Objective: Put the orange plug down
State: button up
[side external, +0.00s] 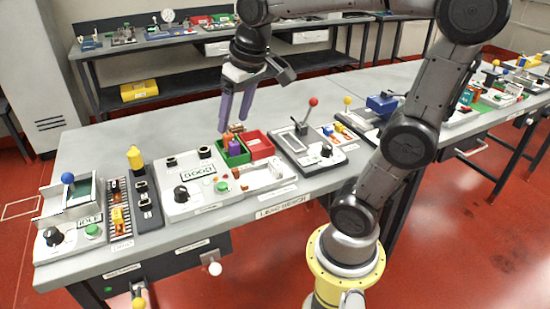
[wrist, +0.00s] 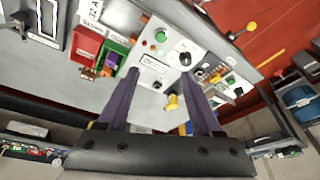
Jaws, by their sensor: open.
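A small orange piece, which looks like the orange plug (side external: 237,128), shows at the back edge of the green bin, behind a purple piece (side external: 234,147). In the wrist view, orange (wrist: 88,73) shows at the lower edge of the bins, with the purple piece (wrist: 111,60) in the green bin. My gripper (side external: 233,122) is open, its two long purple fingers pointing down above the back of the bins. In the wrist view the fingers (wrist: 160,73) are spread with nothing between their tips. I cannot tell exactly what the orange piece rests on.
The green bin (side external: 236,159) adjoins a red bin (side external: 260,143). A grey panel with a dial (side external: 181,194) stands in front. A yellow plug (side external: 135,158) stands upright on the left; a red-knobbed lever (side external: 313,102) rises on the right. The table behind the bins has free room.

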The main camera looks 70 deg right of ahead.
jog(key=s+a+f+n+t, duration=0.1)
jog(key=s+a+f, duration=0.1)
jog(key=s, duration=0.3)
jog(key=s+a+f+n+t, duration=0.1)
jog(key=s+a+f+n, duration=0.1)
jog(key=s, duration=0.3)
jog(key=shift+s+a+f+y, duration=0.4)
jog(key=shift+a+f, duration=0.1)
jog(key=shift+a, duration=0.4)
